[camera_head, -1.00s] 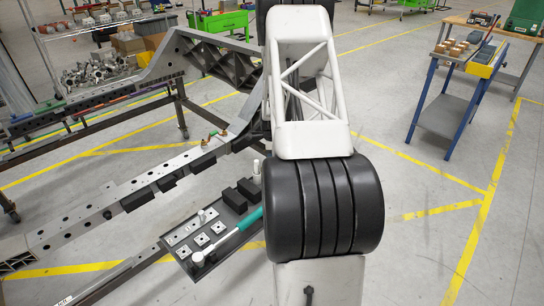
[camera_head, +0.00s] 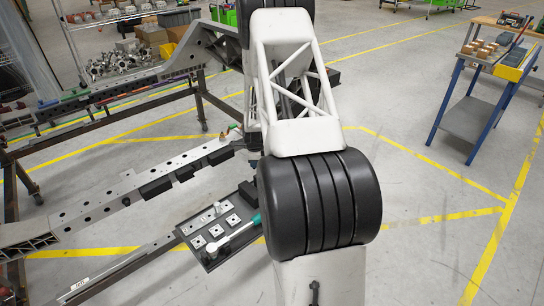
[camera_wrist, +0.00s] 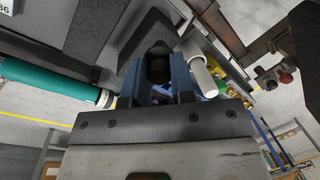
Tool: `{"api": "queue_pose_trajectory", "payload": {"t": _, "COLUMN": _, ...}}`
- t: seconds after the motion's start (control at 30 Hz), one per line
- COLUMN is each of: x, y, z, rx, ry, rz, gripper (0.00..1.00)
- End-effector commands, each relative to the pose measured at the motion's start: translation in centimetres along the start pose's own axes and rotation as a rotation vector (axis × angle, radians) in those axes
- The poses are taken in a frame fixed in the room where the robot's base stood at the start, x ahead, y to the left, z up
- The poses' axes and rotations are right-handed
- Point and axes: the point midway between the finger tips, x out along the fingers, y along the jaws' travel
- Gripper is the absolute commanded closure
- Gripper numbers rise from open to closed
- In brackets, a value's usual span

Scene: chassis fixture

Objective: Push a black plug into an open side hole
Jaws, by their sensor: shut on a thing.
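In the wrist view my gripper (camera_wrist: 157,82) has its blue fingers shut on a black plug (camera_wrist: 158,62), which sticks out between their tips. A grey metal surface lies behind it; I cannot tell whether the plug touches it. In the head view my arm hides the gripper and plug. The long grey chassis rail (camera_head: 125,187) runs across the left, with dark round holes along its side and several black blocks (camera_head: 155,188) on it. I cannot tell which hole is nearest the plug.
A dark tray (camera_head: 190,244) with square plates and a teal-handled tool (camera_head: 250,223) lies below the rail. The teal handle (camera_wrist: 60,84) and a white cylinder (camera_wrist: 203,76) flank my gripper in the wrist view. A blue-legged workbench (camera_head: 470,115) stands right; floor between is clear.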

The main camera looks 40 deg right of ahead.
Motion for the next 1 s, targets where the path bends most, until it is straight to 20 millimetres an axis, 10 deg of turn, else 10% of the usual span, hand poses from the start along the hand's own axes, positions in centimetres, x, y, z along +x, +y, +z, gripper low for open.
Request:
{"api": "queue_pose_trajectory", "payload": {"t": 0.4, "x": 3.1, "y": 3.1, "z": 10.6, "rx": -0.068, "ry": -0.049, "rz": -0.122, "gripper": 1.0}}
{"api": "queue_pose_trajectory", "payload": {"t": 1.0, "x": 4.4, "y": 5.3, "z": 16.1, "rx": -0.098, "ry": -0.084, "rz": -0.209, "gripper": 1.0}}
